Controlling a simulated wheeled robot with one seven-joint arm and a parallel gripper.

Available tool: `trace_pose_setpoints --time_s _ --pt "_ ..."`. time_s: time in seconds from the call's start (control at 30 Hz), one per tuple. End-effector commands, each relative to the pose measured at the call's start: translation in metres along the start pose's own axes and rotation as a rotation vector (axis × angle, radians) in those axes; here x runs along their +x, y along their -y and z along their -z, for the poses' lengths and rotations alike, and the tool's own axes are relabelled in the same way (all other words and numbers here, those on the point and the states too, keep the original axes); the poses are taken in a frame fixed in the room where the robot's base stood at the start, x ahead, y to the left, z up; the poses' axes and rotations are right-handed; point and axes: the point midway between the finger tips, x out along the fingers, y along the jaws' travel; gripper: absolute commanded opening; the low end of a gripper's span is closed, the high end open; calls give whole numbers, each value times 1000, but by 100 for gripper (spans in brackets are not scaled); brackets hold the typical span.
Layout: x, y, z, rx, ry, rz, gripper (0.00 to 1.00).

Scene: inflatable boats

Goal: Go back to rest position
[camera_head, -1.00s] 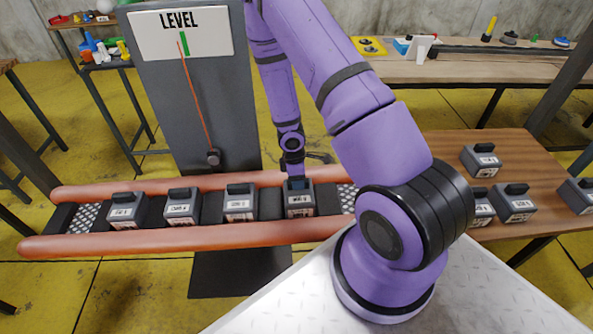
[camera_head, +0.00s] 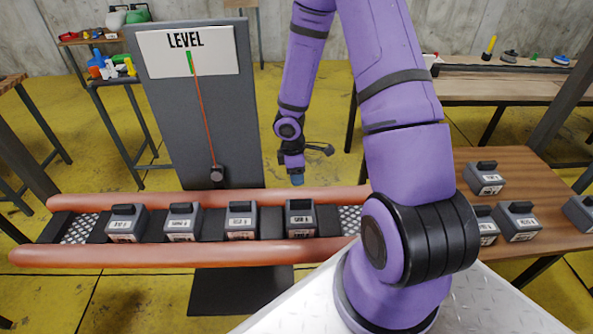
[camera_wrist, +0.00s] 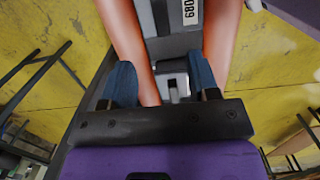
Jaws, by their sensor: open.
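My gripper (camera_head: 297,181) is open and empty, hanging above and behind the rightmost box in the boat. In the wrist view its two blue fingertips (camera_wrist: 160,78) are spread apart with nothing gripped. An inflatable boat with orange-red tubes (camera_head: 180,257) lies across the picture. Dark grey boxes with black handles and white labels stand in a row between its tubes: the leftmost (camera_head: 126,226), a second (camera_head: 184,224), a third (camera_head: 242,223) and the rightmost (camera_head: 301,221). The wrist view also shows the tubes (camera_wrist: 126,40) and a labelled grey surface between them.
A grey panel with a LEVEL sign (camera_head: 187,52) stands behind the boat; its red needle points close to the green mark. A wooden table (camera_head: 530,170) at right holds several more boxes (camera_head: 518,222). Benches with small items stand at the back. Yellow floor is open behind the boat.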

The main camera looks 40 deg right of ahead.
Motion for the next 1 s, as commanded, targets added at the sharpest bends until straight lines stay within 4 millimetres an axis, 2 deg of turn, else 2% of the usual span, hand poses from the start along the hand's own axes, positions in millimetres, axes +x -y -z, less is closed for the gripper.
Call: trace_pose_setpoints --time_s 0.33,0.47,0.57,0.73,1.0 --pt "-9 0 0 4 1 -3 55" --pt "-28 -5 -2 34 16 -33 55" --pt "-56 -9 -5 84 34 -76 55" --pt "-116 -9 -11 199 54 -156 55" --pt "-203 9 -20 388 39 -257 55"
